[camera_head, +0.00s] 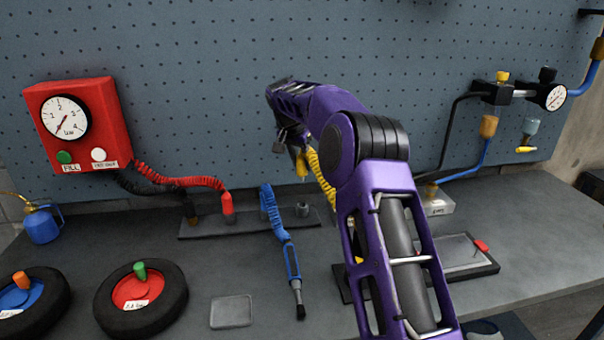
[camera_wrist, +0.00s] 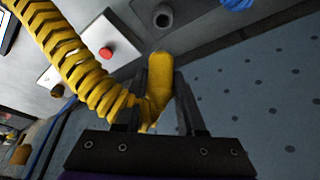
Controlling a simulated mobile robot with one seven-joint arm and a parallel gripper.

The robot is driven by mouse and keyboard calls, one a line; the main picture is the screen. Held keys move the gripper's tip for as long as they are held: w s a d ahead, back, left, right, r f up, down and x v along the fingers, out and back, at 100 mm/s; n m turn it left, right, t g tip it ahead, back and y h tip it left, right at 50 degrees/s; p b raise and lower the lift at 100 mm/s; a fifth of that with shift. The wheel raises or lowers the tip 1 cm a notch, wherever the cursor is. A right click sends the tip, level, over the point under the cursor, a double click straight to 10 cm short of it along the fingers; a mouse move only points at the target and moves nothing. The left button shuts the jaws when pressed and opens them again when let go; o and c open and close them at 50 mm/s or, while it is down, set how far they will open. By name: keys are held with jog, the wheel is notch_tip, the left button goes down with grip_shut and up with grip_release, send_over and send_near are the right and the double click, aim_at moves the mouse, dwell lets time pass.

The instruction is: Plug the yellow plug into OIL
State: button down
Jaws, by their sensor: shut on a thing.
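The yellow plug (camera_head: 301,163) hangs above the bench in my gripper (camera_head: 288,140), near the pegboard. In the wrist view the yellow plug (camera_wrist: 160,78) sits between both fingers of my gripper (camera_wrist: 161,75), its rounded end beyond the tips. Its yellow coiled hose (camera_head: 320,172) runs down behind my arm; the coil (camera_wrist: 75,60) fills the wrist view's left side. A grey round socket (camera_head: 302,209) stands on the dark rail (camera_head: 255,224); a round socket (camera_wrist: 163,15) shows in the wrist view, apart from the plug. I cannot read an OIL label.
A red plug (camera_head: 227,204) stands on the rail's left part. A blue coiled hose with a brush-tipped tool (camera_head: 292,265) lies in front. A red gauge box (camera_head: 78,125) hangs left. A pale box with a red button (camera_wrist: 106,53) is near the hose.

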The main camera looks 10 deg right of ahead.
jog(key=shift+r, duration=2.1)
jog(key=shift+f, duration=0.1)
